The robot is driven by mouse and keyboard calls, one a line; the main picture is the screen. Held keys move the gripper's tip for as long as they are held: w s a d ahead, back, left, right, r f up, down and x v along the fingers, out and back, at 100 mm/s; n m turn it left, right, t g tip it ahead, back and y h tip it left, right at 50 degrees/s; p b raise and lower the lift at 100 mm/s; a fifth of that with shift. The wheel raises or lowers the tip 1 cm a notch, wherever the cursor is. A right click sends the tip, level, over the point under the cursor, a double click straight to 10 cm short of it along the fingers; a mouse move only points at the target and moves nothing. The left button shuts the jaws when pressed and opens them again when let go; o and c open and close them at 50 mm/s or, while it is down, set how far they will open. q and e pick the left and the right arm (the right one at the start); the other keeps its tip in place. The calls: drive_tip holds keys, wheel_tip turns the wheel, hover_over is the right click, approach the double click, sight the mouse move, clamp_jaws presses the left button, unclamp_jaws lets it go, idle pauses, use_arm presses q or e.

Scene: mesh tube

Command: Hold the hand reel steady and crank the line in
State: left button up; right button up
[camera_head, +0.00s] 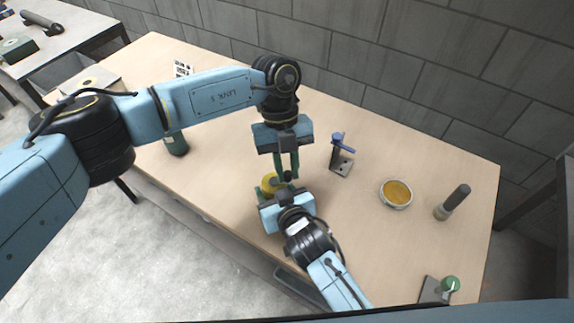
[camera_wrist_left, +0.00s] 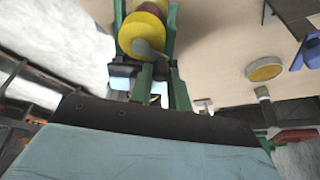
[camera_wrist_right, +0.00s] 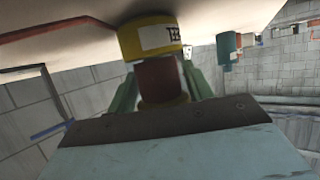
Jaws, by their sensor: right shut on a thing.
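The hand reel (camera_head: 269,184) is yellow and sits near the table's front edge, partly hidden by my grippers. In the right wrist view its yellow flange with a white label and its red-brown drum (camera_wrist_right: 160,80) show between the green fingers of my right gripper (camera_head: 279,190), which is shut on it. In the left wrist view the yellow reel (camera_wrist_left: 140,32) shows with a grey crank piece (camera_wrist_left: 148,50) at its end. My left gripper (camera_head: 288,176) points down just behind the reel, its fingers a little apart. I see nothing clearly held between them.
A blue-topped stand (camera_head: 340,155) is behind and right of the reel. A round dish (camera_head: 396,194), a dark cylinder (camera_head: 454,201) and a green-knobbed piece (camera_head: 448,285) stand further right. A dark green can (camera_head: 176,144) is at left. Bare tabletop lies between these.

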use_arm(q)
clamp_jaws()
drive_tip(key=shift+s+m+y, duration=0.2)
drive_tip(key=shift+m+y, duration=0.15)
drive_tip(key=shift+m, duration=0.45)
drive_tip(key=shift+s+m+y, duration=0.2)
drive_tip(key=shift+m+y, duration=0.15)
drive_tip(key=shift+m, duration=0.45)
drive_tip(key=o, duration=0.5)
unclamp_jaws()
drive_tip(key=v, duration=1.2)
